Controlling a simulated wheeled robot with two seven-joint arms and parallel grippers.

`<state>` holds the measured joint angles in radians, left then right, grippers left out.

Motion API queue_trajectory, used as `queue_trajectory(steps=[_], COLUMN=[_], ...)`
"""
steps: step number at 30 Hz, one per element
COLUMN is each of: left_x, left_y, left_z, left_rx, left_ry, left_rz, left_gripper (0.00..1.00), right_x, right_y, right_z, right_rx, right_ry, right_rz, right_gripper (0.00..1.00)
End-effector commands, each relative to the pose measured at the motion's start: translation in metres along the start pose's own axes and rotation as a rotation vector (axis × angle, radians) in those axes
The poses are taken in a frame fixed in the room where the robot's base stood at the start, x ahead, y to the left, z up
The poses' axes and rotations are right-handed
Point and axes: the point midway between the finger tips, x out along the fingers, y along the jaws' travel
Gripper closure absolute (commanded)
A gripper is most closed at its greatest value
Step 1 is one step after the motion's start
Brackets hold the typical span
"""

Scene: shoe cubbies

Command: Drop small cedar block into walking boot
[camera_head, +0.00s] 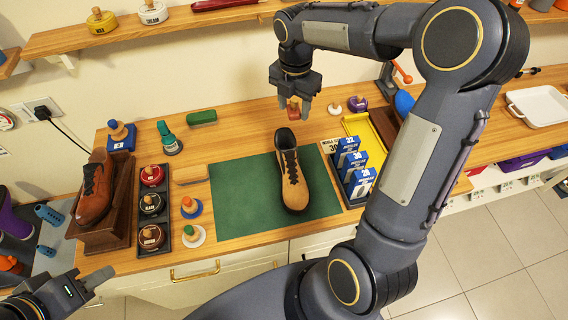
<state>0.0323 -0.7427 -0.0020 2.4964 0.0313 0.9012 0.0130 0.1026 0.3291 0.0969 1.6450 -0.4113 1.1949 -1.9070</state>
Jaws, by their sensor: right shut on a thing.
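A tan and dark brown lace-up boot (294,185) stands on a green mat (235,193) on the wooden bench, its dark opening toward the wall. My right gripper (294,103) points down near the boot's opening in the picture, shut on a small reddish-brown block (293,112), which I take for the cedar block. The block is apart from the boot, and its fingers partly hide it. My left gripper (101,283) is at the lower left, away from the boot; its finger gap is not clear.
A brown shoe (95,193) sits on a wooden stand at the left. A dark tray of polish tins (151,204) and several brushes lie between it and the mat. Blue boxes (348,150) stand right of the mat, partly behind my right arm. A shelf (185,27) runs above.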

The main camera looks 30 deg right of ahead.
Motion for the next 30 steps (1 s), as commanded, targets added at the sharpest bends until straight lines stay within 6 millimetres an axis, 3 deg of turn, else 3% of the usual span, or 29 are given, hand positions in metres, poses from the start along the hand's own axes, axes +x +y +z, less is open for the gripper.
queue_trajectory(steps=[13, 25, 26, 30], left_x=[0.035, 0.038, 0.038, 0.038], left_y=[-0.016, -0.017, -0.017, -0.017], left_z=[0.018, 0.019, 0.019, 0.019], left_rx=[0.000, 0.000, 0.000, 0.000], left_ry=[0.000, 0.000, 0.000, 0.000], left_rz=[0.000, 0.000, 0.000, 0.000], left_gripper=[0.64, 0.64, 0.64, 0.64], right_x=[0.052, 0.057, 0.057, 0.057], right_y=[-0.001, -0.001, -0.001, -0.001], right_z=[0.000, 0.000, 0.000, 0.000], right_rx=[0.000, 0.000, 0.000, 0.000], right_ry=[0.001, 0.000, 0.000, 0.000], right_rz=[-0.001, 0.000, 0.000, 0.000], right_gripper=[0.73, 0.73, 0.48, 0.29])
